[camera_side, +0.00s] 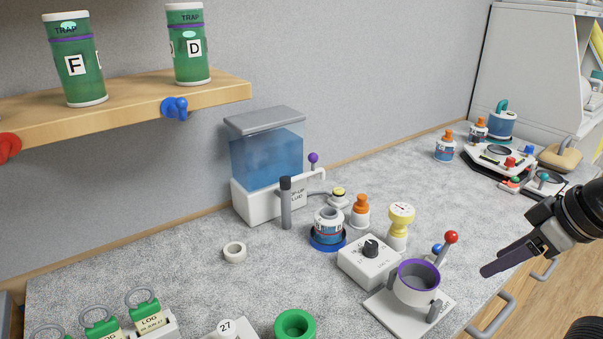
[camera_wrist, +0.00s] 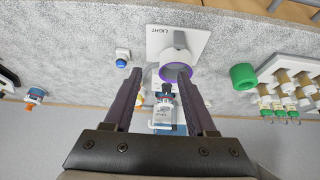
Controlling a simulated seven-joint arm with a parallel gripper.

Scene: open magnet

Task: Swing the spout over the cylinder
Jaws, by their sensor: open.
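A tank of blue liquid (camera_side: 267,158) with a grey lid stands on a white base against the wall. My gripper (camera_side: 486,270) is open and empty, right of this cylinder. In the wrist view my fingers (camera_wrist: 160,72) are apart; the pipe is not clear there.
A dark grey post (camera_side: 286,206) stands before the tank. A green ring (camera_side: 295,324) lies in front.

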